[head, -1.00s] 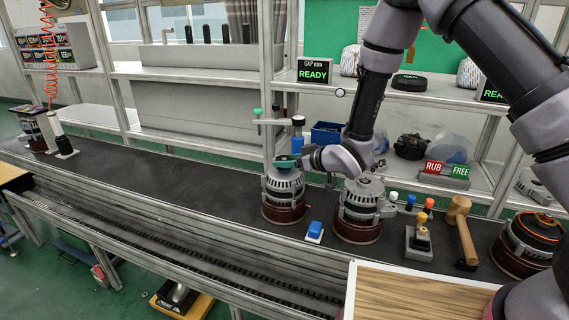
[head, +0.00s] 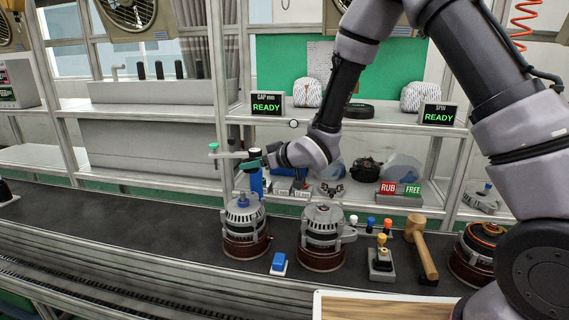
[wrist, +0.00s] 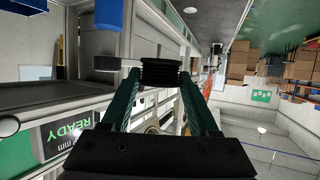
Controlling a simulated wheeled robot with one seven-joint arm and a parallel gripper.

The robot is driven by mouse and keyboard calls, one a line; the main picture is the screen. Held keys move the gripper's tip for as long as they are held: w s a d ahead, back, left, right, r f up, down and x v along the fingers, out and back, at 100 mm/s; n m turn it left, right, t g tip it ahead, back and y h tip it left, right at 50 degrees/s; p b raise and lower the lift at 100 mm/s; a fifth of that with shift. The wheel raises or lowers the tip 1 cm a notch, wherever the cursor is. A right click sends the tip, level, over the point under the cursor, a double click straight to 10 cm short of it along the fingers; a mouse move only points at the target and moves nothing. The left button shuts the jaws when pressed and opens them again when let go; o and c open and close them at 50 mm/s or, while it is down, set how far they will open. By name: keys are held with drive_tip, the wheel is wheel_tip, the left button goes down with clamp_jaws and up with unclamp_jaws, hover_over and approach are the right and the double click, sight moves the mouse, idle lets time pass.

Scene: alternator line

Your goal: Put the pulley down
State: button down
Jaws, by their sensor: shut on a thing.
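In the wrist view my gripper (wrist: 160,85) is shut on the pulley (wrist: 161,72), a black ribbed cylinder between the tips of the two teal fingers. In the head view my gripper (head: 257,158) is raised at about shelf height, above and a little behind the left alternator (head: 243,216). The pulley is too small and dark to make out clearly there. A second alternator (head: 321,227) stands to the right, and a third (head: 474,250) is at the far right, partly hidden by my arm.
Close to my gripper are a clamp-like fixture with a green knob (head: 213,149) and a blue bottle-like thing (head: 256,182). The conveyor's left stretch is largely clear.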

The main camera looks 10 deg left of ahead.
drive_tip(key=w+d+f+m+t+h, duration=0.25)
drive_tip(key=w+d, duration=0.55)
drive_tip(key=d, duration=0.4)
drive_tip(key=w+d+f+m+t+h, duration=0.25)
drive_tip(key=d+m+h, duration=0.2)
drive_tip(key=d, duration=1.25)
drive_tip(key=w+d+f+m+t+h, duration=0.25)
drive_tip(key=d+m+h, duration=0.2)
drive_tip(key=d, duration=1.25)
drive_tip(key=s+a+r+n+g+y, duration=0.1)
drive_tip(key=a+r+n+y, duration=0.2)
drive_tip(key=a, duration=1)
drive_tip(key=s+a+r+n+g+y, duration=0.1)
drive_tip(key=a+n+g+y, duration=0.2)
drive_tip(key=a, duration=1)
drive_tip(key=s+a+r+n+g+y, duration=0.2)
drive_tip(key=s+a, duration=0.4)
drive_tip(key=a, duration=0.5)
drive_tip(key=s+a+r+n+g+y, duration=0.2)
drive_tip(key=s+a+n+y, duration=0.2)
drive_tip(key=s+a, duration=0.3)
drive_tip(key=a, duration=0.4)
drive_tip(key=shift+s+a, duration=0.15)
drive_tip(key=shift+a, duration=0.15)
drive_tip(key=shift+r, duration=0.1)
